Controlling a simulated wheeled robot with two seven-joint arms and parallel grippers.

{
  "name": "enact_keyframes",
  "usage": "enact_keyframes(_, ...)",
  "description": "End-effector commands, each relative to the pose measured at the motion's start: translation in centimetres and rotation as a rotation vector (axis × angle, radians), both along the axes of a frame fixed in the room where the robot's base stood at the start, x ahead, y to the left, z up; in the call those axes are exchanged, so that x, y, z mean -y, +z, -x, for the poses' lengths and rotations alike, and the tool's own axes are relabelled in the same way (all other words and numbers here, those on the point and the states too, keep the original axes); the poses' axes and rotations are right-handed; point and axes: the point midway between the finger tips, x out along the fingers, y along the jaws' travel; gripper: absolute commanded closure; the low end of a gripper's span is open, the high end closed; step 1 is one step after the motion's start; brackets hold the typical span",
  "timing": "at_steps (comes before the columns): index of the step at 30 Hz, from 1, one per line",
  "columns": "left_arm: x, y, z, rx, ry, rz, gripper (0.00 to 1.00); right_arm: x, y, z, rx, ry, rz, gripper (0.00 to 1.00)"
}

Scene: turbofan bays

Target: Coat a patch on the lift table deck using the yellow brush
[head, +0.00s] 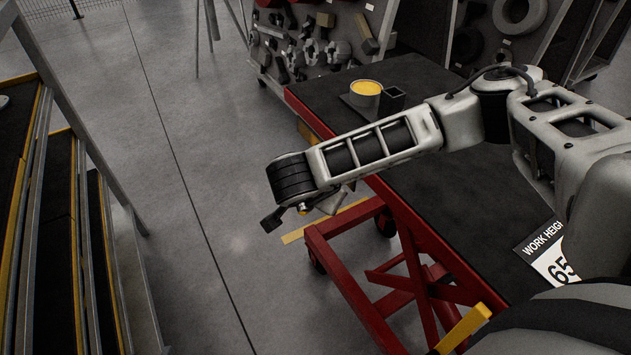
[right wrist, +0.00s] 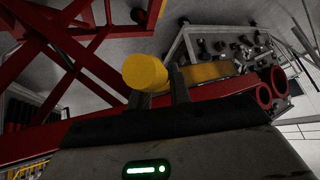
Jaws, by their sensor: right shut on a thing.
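The lift table has a red frame and a black deck (head: 440,185), which lies under and beyond my right arm in the head view. My right gripper (right wrist: 160,92) is shut on the yellow brush (right wrist: 145,72), whose rounded yellow end shows at the fingers in the right wrist view. In the head view my right wrist hangs past the deck's left edge and mostly hides the gripper and brush. An open can with a yellow top (head: 366,88) stands at the far end of the deck. I make out no coated patch. My left gripper is not in view.
A dark square holder (head: 392,99) stands beside the can. A work height sign (head: 555,262) is at the deck's near right. Racks with dark shelves (head: 60,200) stand at left, and a parts board (head: 310,45) stands behind. Open grey floor lies left of the table.

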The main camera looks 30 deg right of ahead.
Motion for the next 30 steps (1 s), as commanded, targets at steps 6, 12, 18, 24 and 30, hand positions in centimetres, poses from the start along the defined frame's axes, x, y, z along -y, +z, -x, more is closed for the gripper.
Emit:
enact_keyframes(6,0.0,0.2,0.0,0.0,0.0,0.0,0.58,0.1,0.0,1.1,-0.004,-0.001,0.002,1.0)
enact_keyframes(12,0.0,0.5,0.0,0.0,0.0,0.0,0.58,0.2,0.0,2.8,-0.002,-0.001,0.002,1.0)
enact_keyframes(18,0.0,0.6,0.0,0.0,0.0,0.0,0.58,0.3,-0.1,3.7,-0.002,-0.003,0.002,1.0)
enact_keyframes(24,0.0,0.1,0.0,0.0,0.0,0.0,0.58,0.1,-0.1,3.5,-0.001,-0.003,0.002,1.0)
enact_keyframes(30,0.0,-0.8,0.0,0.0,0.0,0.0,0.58,0.0,-0.2,2.2,0.002,-0.002,0.001,1.0)
